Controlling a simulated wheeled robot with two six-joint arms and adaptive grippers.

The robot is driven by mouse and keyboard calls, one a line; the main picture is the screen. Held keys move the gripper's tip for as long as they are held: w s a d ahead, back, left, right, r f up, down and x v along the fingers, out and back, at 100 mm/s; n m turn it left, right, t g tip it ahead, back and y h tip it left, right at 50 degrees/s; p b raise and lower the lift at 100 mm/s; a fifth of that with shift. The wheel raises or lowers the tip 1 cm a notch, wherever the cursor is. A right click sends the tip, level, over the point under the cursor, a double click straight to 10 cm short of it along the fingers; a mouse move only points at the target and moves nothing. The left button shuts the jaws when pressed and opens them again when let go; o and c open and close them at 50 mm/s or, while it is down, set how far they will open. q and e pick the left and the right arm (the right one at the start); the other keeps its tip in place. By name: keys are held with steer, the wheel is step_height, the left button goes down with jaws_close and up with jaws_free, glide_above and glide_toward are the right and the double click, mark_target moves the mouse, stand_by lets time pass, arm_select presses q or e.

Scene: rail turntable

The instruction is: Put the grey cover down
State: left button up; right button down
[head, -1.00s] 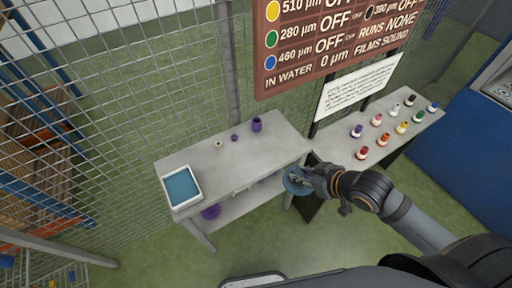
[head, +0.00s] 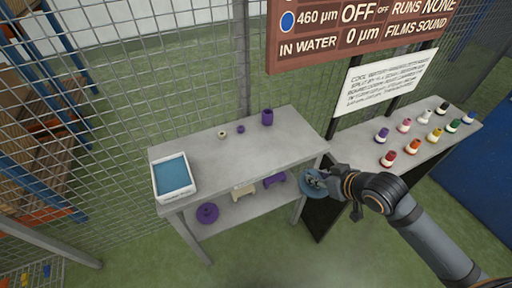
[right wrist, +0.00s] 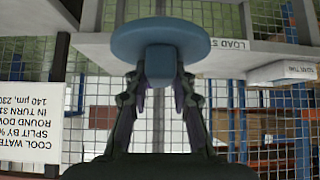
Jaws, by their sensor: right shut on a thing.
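My right gripper (head: 322,182) is shut on a round blue-grey disc with a thick knob, which I take as the grey cover (head: 311,187). In the right wrist view the cover (right wrist: 160,40) shows its wide disc beyond the fingertips, and its knob sits between the fingers of the gripper (right wrist: 158,85). In the head view the cover is in the air near the right end of the grey table (head: 235,165), close to its right front leg. I cannot tell its exact gap to the table. My left gripper is not in view.
A white tray with blue inside (head: 173,175) stands at the table's left end. Small purple pieces (head: 267,117) and a cream ring stand at its back. The lower shelf (head: 225,208) holds purple and cream parts. Several coloured bottles (head: 414,146) stand on the right table. The table's middle is clear.

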steer(key=w+r+m+b, duration=0.1)
steer(key=w+r+b, duration=0.15)
steer(key=w, duration=0.55)
steer(key=w+a+r+b, duration=0.2)
steer(key=a+r+b, duration=0.1)
steer(key=a+r, duration=0.25)
glide_above(287, 135)
steer(key=s+d, duration=0.1)
steer(key=s, duration=0.3)
steer(key=shift+n, duration=0.3)
step_height(287, 135, down, 10)
steer(key=shift+d+f, duration=0.1)
steer(key=shift+f, duration=0.1)
steer(key=shift+w+d+f, duration=0.1)
steer(key=shift+w+f, duration=0.05)
steer(key=shift+f, duration=0.75)
steer(key=shift+w+f, duration=0.1)
steer(key=shift+f, duration=0.8)
steer(key=c, duration=1.1)
jaws_free()
steer(key=shift+f, duration=0.1)
